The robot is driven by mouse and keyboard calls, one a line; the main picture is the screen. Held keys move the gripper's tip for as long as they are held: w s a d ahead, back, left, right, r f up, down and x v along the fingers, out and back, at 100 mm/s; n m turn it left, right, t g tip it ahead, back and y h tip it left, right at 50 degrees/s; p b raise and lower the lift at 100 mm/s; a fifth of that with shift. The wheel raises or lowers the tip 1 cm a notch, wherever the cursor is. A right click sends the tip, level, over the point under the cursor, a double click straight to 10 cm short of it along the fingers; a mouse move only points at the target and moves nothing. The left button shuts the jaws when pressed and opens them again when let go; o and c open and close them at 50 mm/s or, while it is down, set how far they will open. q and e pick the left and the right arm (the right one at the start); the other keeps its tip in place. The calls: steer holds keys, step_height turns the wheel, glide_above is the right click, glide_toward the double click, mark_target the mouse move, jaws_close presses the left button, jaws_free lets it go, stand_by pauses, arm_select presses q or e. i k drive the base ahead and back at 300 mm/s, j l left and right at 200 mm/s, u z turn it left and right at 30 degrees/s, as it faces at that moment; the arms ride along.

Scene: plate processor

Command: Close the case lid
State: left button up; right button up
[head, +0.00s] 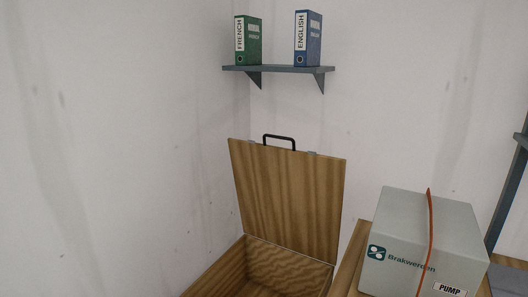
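The wooden case (290,272) stands at the bottom middle of the head view, and only its upper back part shows. Its lid (290,200) is raised and leans back slightly, near upright. A black handle (279,137) sits on the lid's top edge, with small grey metal pieces at either side of it. The visible inside of the case looks empty. Neither of my grippers shows in this view.
A grey box (425,240) marked "PUMP" with an orange strap stands at the right on a wooden surface. A wall shelf (280,69) above the case holds a green binder (248,42) and a blue binder (308,40). White walls stand behind and left of the case.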

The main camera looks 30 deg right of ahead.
mark_target(292, 200)
steer(key=z, duration=1.3)
